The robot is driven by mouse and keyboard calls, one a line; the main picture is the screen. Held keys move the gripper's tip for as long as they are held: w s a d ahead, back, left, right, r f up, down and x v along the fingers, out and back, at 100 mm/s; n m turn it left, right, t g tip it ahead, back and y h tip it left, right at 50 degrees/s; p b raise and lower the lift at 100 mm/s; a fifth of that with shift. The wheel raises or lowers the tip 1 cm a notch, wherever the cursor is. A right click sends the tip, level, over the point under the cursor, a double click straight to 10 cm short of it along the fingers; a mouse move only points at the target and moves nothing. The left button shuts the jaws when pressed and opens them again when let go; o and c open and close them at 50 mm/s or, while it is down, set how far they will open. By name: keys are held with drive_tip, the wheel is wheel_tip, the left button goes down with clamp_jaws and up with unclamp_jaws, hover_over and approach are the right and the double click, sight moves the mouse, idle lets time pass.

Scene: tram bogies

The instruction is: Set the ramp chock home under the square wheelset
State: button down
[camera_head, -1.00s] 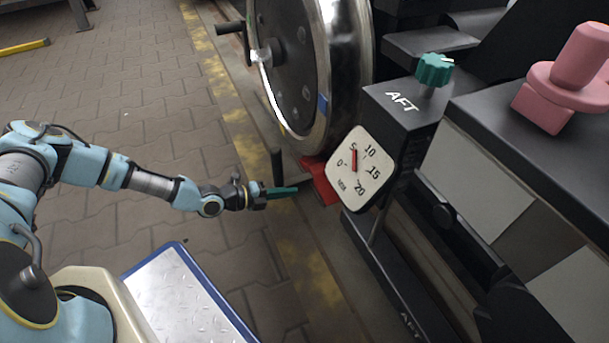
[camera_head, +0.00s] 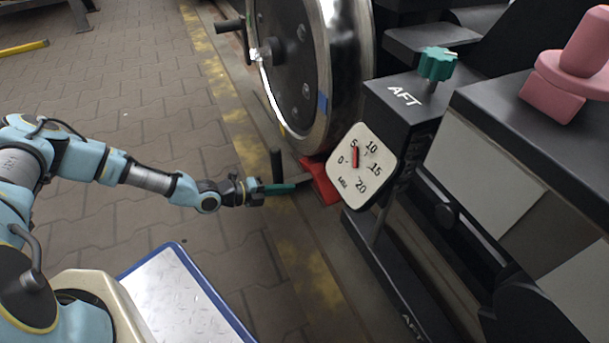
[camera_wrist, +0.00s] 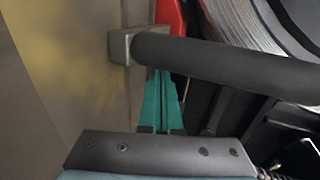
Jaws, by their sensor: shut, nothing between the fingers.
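The red ramp chock (camera_head: 320,182) lies on the floor at the foot of the large steel wheel (camera_head: 300,75) of the wheelset. A black upright handle (camera_head: 276,164) joins it by a grey bar. My gripper (camera_head: 294,187) has teal fingers, shut with nothing between them, low by the handle's foot and pointing at the chock. In the wrist view the fingers (camera_wrist: 162,85) reach beneath the black handle (camera_wrist: 220,57), which crosses above them. Part of the red chock (camera_wrist: 170,14) shows beyond. Whether the fingers touch the chock or handle is unclear. The chock's contact with the wheel is partly hidden.
A black AFT post (camera_head: 398,110) with a teal knob (camera_head: 437,64) and a dial (camera_head: 361,165), needle near 5, stands right of the chock. A pink object (camera_head: 565,80) sits on a dark housing. The paved floor on the left is mostly clear.

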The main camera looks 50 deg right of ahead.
sight(280, 178)
drive_tip(key=shift+w+d+b, duration=0.35)
drive_tip(key=shift+w+b, duration=0.45)
drive_tip(key=shift+w, duration=0.15)
drive_tip(key=shift+w+d+b, duration=0.4)
drive_tip(key=shift+w+b, duration=0.35)
drive_tip(key=shift+w, duration=0.25)
drive_tip(key=shift+w+d+b, duration=0.35)
drive_tip(key=shift+w+b, duration=0.45)
drive_tip(key=shift+w, duration=0.15)
idle(2.3)
drive_tip(key=shift+s, duration=0.1)
drive_tip(key=shift+s+a+r+p, duration=0.2)
drive_tip(key=shift+s+a+p, duration=0.15)
drive_tip(key=shift+s+p, duration=0.65)
drive_tip(key=s+p, duration=0.1)
drive_tip(key=p, duration=0.1)
drive_tip(key=s+a+p, duration=0.1)
drive_tip(key=s+p, duration=0.1)
drive_tip(key=shift+s+a+p, duration=0.15)
drive_tip(key=shift+a+p, duration=0.05)
drive_tip(key=shift+p, duration=0.15)
drive_tip(key=shift+s+a+f, duration=0.1)
drive_tip(key=shift+s+f, duration=0.1)
drive_tip(key=shift+s, duration=0.05)
drive_tip(key=shift+a, duration=0.1)
